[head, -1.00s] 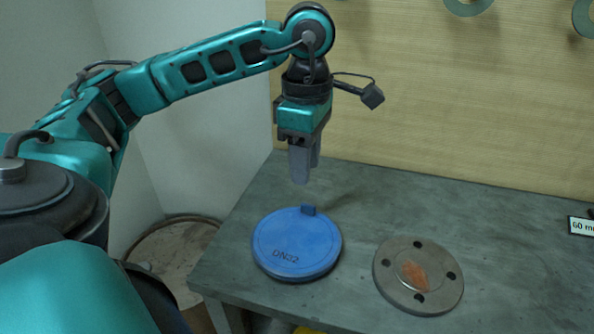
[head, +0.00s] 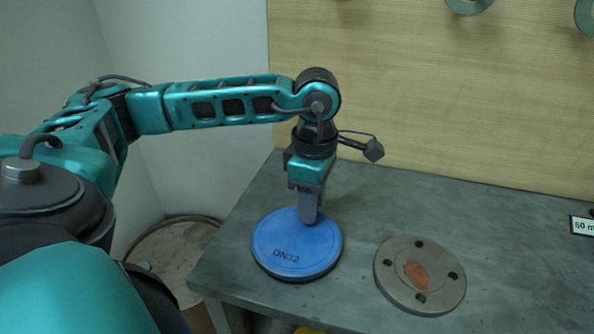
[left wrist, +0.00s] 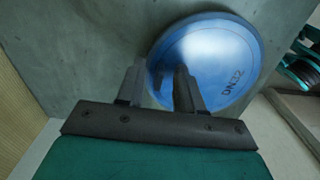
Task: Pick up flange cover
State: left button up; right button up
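The flange cover (head: 290,250) is a round blue disc marked DN32, lying flat on the grey table near its left front edge. It also shows in the left wrist view (left wrist: 215,60). My left gripper (head: 308,220) points down at the cover's far rim, where its small raised tab is now hidden by the fingers. In the left wrist view my left gripper (left wrist: 160,80) has its two fingers apart, at the rim of the cover. Whether the fingers touch the cover, I cannot tell. My right gripper is not in view.
A grey metal flange (head: 402,294) with bolt holes and an orange-brown patch lies to the right of the cover. A wood-toned wall stands behind. A small label (head: 581,226) is at the right edge.

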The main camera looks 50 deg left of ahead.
pick_arm(q)
grip_shut()
dwell(0.3)
notch_tip(320, 180, up, 20)
jog(key=p, duration=0.5)
